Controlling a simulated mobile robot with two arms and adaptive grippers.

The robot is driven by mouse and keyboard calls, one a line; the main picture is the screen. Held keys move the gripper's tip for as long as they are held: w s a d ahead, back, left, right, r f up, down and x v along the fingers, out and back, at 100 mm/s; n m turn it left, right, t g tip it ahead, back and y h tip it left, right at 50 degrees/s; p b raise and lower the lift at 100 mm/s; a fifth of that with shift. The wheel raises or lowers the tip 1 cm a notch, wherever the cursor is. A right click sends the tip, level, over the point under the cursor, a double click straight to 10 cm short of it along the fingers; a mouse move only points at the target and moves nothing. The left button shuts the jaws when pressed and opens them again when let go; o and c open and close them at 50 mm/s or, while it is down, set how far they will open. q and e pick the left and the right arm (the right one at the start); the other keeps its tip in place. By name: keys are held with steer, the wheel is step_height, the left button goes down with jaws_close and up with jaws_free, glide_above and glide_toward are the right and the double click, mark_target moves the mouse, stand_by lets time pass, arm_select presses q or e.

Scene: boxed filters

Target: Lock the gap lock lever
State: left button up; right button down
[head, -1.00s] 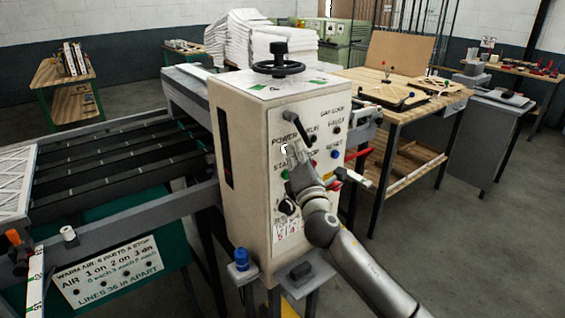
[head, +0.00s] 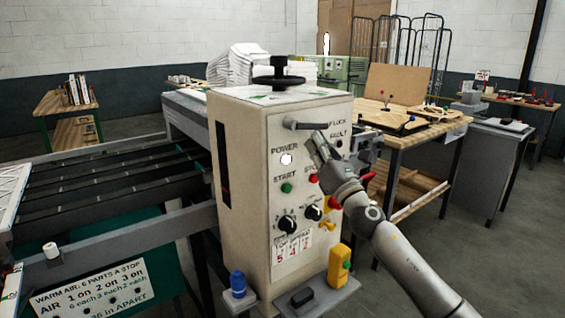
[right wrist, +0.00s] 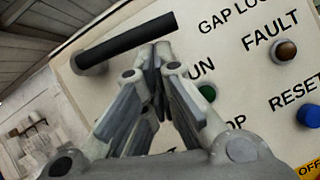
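The gap lock lever (head: 306,125) is a dark bar on the upper front panel of the cream machine cabinet (head: 240,190). It lies about horizontal, its pivot at the left and its free end over part of the GAP LOCK label. In the right wrist view the lever (right wrist: 125,40) runs from lower left to upper right. My right gripper (head: 318,143) is just below the lever's free end. Its fingertips (right wrist: 157,52) meet with nothing visible between them, close under the bar; I cannot tell if they touch it. My left gripper is out of view.
Below are a green START button (head: 286,188), a red stop button (head: 313,178) and black knobs (head: 287,224). A yellow box (head: 338,268) stands at the cabinet's lower right. A handwheel (head: 279,82) tops the cabinet. A wooden workbench (head: 440,125) stands behind at right.

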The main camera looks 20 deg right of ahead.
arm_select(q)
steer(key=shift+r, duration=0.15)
arm_select(e)
steer(key=shift+w+d+r, duration=0.1)
steer(key=shift+d+r, duration=0.2)
steer(key=shift+r, duration=0.1)
steer(key=shift+d+r, duration=0.1)
stand_by(0.3)
arm_select(q)
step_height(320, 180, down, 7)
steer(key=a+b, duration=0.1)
steer(key=b, duration=0.6)
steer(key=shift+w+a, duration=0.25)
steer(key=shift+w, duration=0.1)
arm_select(e)
steer(key=s+d+f, duration=0.2)
steer(key=s+f, duration=0.5)
steer(key=f, duration=0.1)
steer(key=shift+d+f, duration=0.35)
steer(key=shift+d, duration=0.05)
steer(key=shift+s, duration=0.1)
